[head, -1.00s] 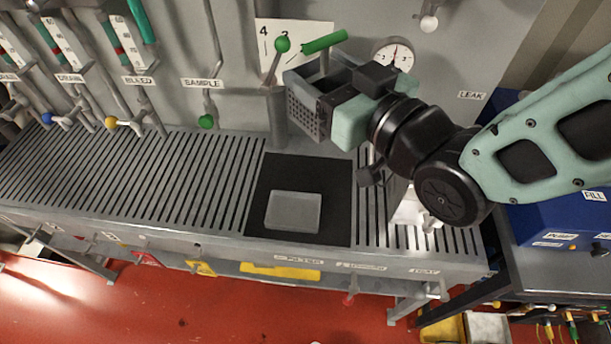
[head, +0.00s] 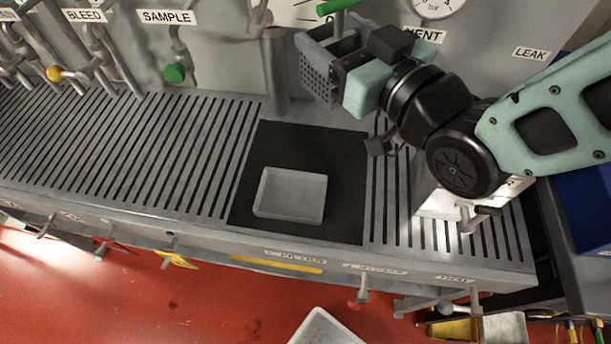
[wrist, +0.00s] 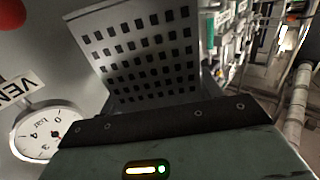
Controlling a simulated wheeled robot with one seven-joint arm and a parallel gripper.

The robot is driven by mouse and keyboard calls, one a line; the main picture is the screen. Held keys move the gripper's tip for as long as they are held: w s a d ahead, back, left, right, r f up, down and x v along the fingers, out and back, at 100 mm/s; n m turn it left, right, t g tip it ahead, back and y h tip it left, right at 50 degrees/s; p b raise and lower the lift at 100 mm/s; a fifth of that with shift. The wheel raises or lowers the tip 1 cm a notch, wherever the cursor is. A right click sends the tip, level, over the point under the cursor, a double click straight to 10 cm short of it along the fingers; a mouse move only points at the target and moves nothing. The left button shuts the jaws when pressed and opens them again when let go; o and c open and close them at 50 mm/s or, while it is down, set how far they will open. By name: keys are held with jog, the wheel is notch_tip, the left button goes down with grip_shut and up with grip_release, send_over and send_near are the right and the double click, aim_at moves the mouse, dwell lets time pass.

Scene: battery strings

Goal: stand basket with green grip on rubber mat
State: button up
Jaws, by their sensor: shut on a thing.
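A grey basket with perforated walls (head: 318,78) hangs in the air above the back of the bench. Its green grip (head: 338,5) shows at the top edge of the head view. My gripper (head: 342,82) is shut on the basket at its right side. In the wrist view, the perforated wall of the basket (wrist: 140,58) stands just beyond the dark jaw. The black rubber mat (head: 345,205) lies flat on the slatted bench, below and in front of the basket. A shallow light-grey tray (head: 290,194) sits on the mat, covering part of its front left.
A vertical grey post (head: 275,75) stands behind the mat. A green valve knob (head: 174,73) and pipes line the wall at left. A gauge (head: 438,4) is behind my arm. A pale box with a tap (head: 450,203) stands right of the mat. Slatted bench (head: 170,150) left of the mat is clear.

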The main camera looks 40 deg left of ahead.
jog(key=f+b, duration=0.2)
jog(key=f, duration=0.1)
jog(key=f+b, duration=0.4)
jog(key=f, duration=0.1)
jog(key=shift+w+a+f+b, duration=0.15)
jog(key=shift+w+f+b, duration=0.15)
jog(key=shift+b, duration=0.05)
notch_tip(320, 180, down, 10)
jog(key=shift+f, duration=0.15)
jog(key=shift+f, duration=0.3)
jog(key=shift+f+b, duration=0.1)
jog(key=shift+b, duration=0.25)
jog(key=o, duration=1.2)
